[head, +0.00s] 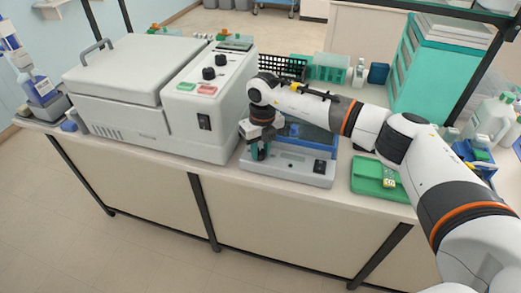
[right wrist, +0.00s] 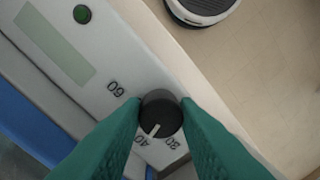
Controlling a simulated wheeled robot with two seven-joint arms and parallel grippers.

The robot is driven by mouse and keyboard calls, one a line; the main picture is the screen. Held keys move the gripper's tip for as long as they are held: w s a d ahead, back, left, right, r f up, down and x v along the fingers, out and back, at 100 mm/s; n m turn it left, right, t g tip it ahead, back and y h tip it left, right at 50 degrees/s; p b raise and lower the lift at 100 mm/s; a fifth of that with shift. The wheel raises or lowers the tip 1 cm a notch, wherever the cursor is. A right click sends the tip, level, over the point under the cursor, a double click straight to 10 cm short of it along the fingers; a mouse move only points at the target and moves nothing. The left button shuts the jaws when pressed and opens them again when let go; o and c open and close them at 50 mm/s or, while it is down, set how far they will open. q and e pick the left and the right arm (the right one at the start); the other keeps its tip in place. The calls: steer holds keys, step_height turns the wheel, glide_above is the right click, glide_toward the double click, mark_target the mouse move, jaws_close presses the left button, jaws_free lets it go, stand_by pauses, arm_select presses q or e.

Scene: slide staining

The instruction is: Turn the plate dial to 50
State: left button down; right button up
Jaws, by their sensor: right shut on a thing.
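The grey-white plate device (head: 305,172) with a blue top stands near the bench's front edge in the head view. My right gripper (head: 259,151) is at its left front, pointing down. In the right wrist view the black plate dial (right wrist: 161,112) sits between the two green fingers of my right gripper (right wrist: 161,118), which are shut on it from both sides. My left gripper is not in view.
A large grey machine (head: 120,75) with a front panel of knobs and buttons stands left of the device. A green tray (head: 366,180) lies to the right. A black rack (head: 283,66) stands behind. A display (right wrist: 52,46) and green button (right wrist: 82,14) are on the device panel.

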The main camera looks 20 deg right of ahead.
mark_target(262, 152)
steer(key=m, duration=0.3)
steer(key=shift+m, duration=0.3)
steer(key=shift+m+b, duration=0.4)
steer(key=shift+m, duration=1.3)
steer(key=shift+r, duration=0.1)
steer(key=o, duration=1)
steer(key=shift+s+d+r+b, duration=0.1)
steer(key=shift+r+b, duration=0.65)
steer(key=shift+r, duration=2.25)
steer(key=shift+s+d+r+b, duration=0.1)
steer(key=shift+r+b, duration=0.6)
steer(key=shift+r, duration=2.25)
